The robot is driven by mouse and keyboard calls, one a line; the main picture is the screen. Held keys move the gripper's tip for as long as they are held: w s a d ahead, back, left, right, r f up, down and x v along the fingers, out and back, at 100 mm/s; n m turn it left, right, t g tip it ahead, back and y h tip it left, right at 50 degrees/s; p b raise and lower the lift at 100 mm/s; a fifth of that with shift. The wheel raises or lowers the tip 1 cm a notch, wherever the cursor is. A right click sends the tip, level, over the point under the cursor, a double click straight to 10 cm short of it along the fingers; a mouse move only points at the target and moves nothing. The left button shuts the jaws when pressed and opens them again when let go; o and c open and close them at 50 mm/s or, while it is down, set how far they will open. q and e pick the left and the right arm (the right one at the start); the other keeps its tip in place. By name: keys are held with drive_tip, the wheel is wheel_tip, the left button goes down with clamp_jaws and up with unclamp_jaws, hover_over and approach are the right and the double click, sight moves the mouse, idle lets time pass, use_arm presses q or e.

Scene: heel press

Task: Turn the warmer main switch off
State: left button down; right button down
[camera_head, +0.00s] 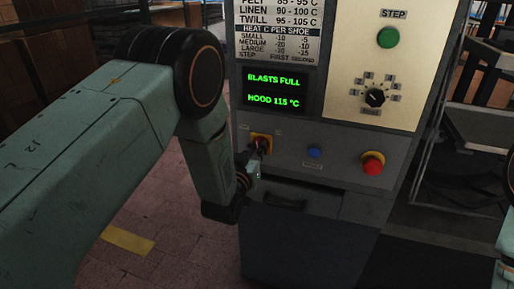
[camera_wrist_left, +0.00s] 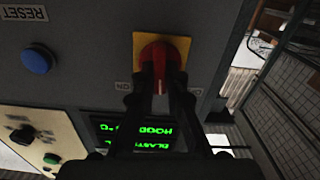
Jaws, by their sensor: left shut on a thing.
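The main switch is a red rotary handle on a yellow plate (camera_head: 262,138), low on the left of the grey machine's front panel. In the left wrist view, which is upside down, the red handle (camera_wrist_left: 160,58) stands in line with the picture's vertical. An "ON" label lies on its left there; the label on its right is partly hidden. My left gripper (camera_head: 261,150) is at the switch, its two dark fingers (camera_wrist_left: 158,92) shut on the red handle from either side. My right gripper is not in view.
A green display (camera_head: 273,90) reads "BLASTS FULL" and "HOOD 115 °C". Right of the switch are a blue reset button (camera_head: 314,152) and a red mushroom button (camera_head: 373,163). A selector knob (camera_head: 376,97) and green step button (camera_head: 388,37) sit above. A rack (camera_head: 470,130) stands at right.

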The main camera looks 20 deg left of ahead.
use_arm(q)
drive_tip(key=shift+a+f+n+p, duration=0.1)
drive_tip(key=shift+n+p, duration=1.25)
drive_tip(key=shift+n, duration=2.55)
drive_tip(key=c, duration=1.4)
unclamp_jaws()
drive_tip(key=s, duration=1.2)
drive_tip(key=shift+a, duration=0.25)
